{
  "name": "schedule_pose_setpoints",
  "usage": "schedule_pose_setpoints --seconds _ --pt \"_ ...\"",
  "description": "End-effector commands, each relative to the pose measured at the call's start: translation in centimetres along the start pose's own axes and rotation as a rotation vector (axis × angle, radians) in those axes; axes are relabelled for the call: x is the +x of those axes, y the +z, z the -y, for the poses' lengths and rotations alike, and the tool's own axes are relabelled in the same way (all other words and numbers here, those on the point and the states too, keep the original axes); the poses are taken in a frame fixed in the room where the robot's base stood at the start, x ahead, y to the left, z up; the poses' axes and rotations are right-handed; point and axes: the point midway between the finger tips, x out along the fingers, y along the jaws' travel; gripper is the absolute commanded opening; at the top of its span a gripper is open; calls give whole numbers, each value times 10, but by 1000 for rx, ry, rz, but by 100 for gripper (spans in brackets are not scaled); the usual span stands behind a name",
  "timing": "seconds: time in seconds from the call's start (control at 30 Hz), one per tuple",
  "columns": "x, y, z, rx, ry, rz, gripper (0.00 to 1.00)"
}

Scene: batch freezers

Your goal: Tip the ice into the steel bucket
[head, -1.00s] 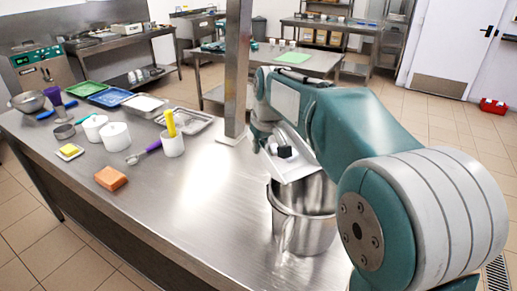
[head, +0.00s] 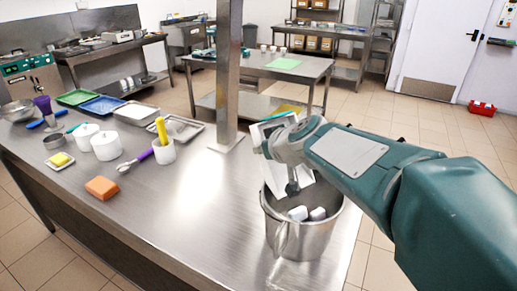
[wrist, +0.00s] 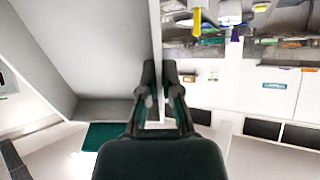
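The steel bucket (head: 300,235) stands upright on the steel table at the right. Two white ice blocks (head: 305,213) show inside it, below the rim. A white container (head: 270,130) is tilted steeply above the bucket, partly hidden behind my arm and gripper. In the wrist view my gripper (wrist: 160,80) is shut on the thin wall of the container (wrist: 100,55), one finger on each side. No ice shows in the part of the container seen there. Its lower part is partly hidden in the head view.
A steel post (head: 228,80) rises just left of the bucket. White pots (head: 106,146), a holder with a yellow-handled tool (head: 163,150), an orange sponge (head: 102,188) and trays (head: 103,104) stand to the left. The table's middle is clear.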

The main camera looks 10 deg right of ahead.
Motion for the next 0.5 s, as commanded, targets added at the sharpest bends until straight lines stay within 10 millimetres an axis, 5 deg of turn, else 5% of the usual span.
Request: schedule_pose_setpoints --seconds 0.5 --pt "-18 2 -1 5 5 -154 0"
